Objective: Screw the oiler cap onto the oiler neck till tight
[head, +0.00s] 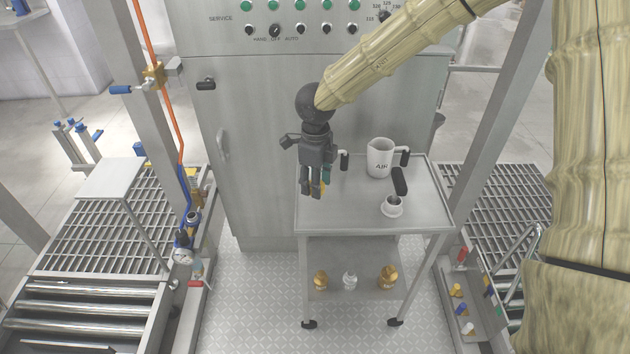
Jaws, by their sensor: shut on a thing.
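My gripper (312,192) points down over the left part of the steel cart's top. It is shut on a small teal thing (326,184), probably the oiler cap, which the fingers mostly hide. At this size I cannot tell its shape, or whether it touches the cart top. I cannot tell for sure whether this is the oiler neck. It stands well to the left of my gripper.
A grey cabinet (260,170) stands behind. A roller conveyor (80,310) lies at left.

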